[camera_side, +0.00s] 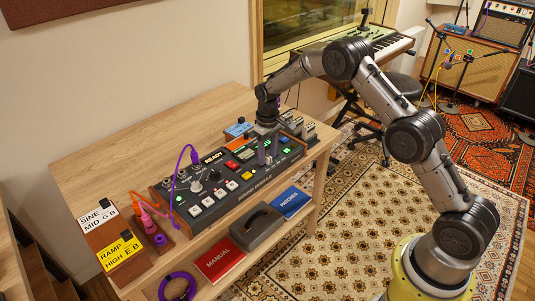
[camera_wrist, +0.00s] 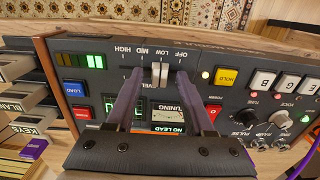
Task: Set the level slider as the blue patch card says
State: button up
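The level slider's pale cap (camera_wrist: 160,74) stands on the console panel in the wrist view, closest to the LOW label among HIGH, MID, LOW and OFF. My gripper (camera_wrist: 159,76) has its two dark fingers apart, one on each side of the cap, with visible gaps.
A white card (camera_side: 98,216) and a yellow card (camera_side: 119,251) lie at the left end. Red and blue booklets (camera_side: 291,202) and a grey case (camera_side: 257,226) are on the lower shelf. Buttons and knobs surround the slider. A level bar (camera_wrist: 81,60) shows some lit green segments.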

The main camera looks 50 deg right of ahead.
aim_at(268, 157)
notch_tip(268, 157, up, 14)
dwell(0.6)
jog(key=shift+f, duration=0.1)
